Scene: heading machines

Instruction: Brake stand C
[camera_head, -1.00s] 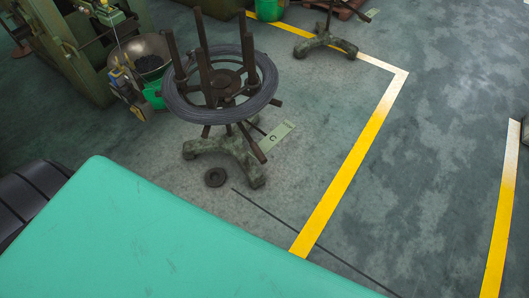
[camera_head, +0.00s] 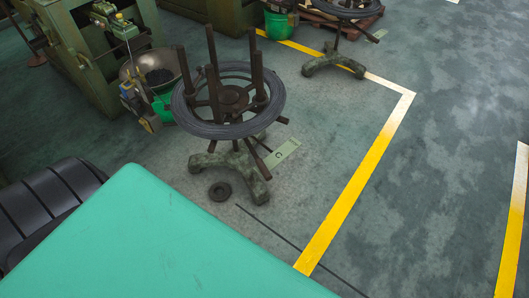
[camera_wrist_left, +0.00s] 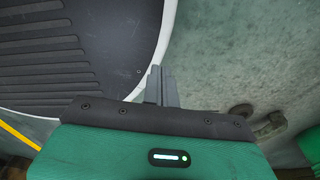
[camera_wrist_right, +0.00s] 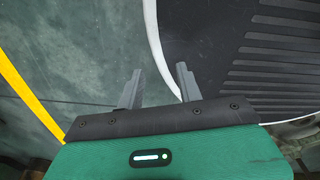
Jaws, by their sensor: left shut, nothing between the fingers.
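Stand C (camera_head: 229,158) is a mottled green base with spokes and upright posts, ahead in the head view. A coil of dark wire (camera_head: 185,118) lies around its posts. A floor label marked C (camera_head: 282,153) lies beside its right foot. My left gripper (camera_wrist_left: 161,72) is shut and empty in the left wrist view. My right gripper (camera_wrist_right: 158,70) is open and empty in the right wrist view. Neither gripper shows in the head view, and both are away from the stand.
A green machine (camera_head: 85,50) stands at the back left, with a metal bowl (camera_head: 140,68) and a green bucket (camera_head: 165,105) near the stand. Another stand (camera_head: 333,62) is behind. Floor to the right is clear.

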